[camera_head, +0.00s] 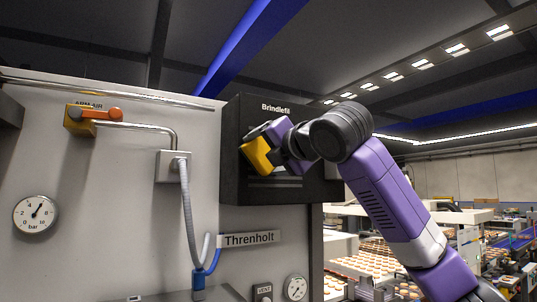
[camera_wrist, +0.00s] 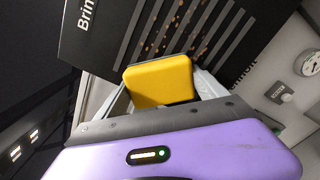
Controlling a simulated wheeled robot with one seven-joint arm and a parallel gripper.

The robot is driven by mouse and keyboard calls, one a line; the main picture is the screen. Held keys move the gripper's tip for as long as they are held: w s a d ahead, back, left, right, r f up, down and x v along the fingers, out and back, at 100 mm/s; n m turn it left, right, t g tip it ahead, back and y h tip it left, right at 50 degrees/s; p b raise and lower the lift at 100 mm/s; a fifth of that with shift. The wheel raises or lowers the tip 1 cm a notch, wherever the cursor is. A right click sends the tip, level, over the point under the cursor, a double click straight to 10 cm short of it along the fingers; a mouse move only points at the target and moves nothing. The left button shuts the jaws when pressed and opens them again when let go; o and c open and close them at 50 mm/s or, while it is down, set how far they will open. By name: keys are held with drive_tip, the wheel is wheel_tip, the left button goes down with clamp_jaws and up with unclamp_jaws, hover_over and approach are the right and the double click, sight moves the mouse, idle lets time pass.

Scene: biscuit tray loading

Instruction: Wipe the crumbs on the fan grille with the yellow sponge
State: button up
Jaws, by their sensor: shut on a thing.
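The yellow sponge (camera_head: 257,156) is held in my gripper (camera_head: 267,146) in front of the dark "Brindlefil" box. In the wrist view the sponge (camera_wrist: 160,80) sits between the pale fingers of my gripper (camera_wrist: 165,92), which is shut on it. The fan grille (camera_wrist: 205,35) shows as dark and grey slats behind the sponge. Brown crumbs (camera_wrist: 178,38) are scattered over the slats just beyond the sponge. I cannot tell whether the sponge touches the grille. In the head view my arm and gripper hide much of the grille.
Left of the box, a pale panel carries an orange-handled valve (camera_head: 100,114), a grey hose (camera_head: 188,215) and a pressure gauge (camera_head: 36,214). A "Threnholt" label (camera_head: 250,239) sticks out below the box. Racks of biscuits (camera_head: 365,265) stand at the lower right.

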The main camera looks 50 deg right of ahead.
drive_tip(key=shift+w+a+r, duration=0.1)
drive_tip(key=shift+a+r, duration=0.35)
drive_tip(key=shift+r, duration=0.3)
drive_tip(key=s+d, duration=0.3)
drive_tip(key=d, duration=0.9)
drive_tip(key=shift+d, duration=0.15)
drive_tip(key=shift+s+f, duration=0.15)
drive_tip(key=shift+b+v, duration=0.6)
drive_tip(key=shift+v, duration=2.35)
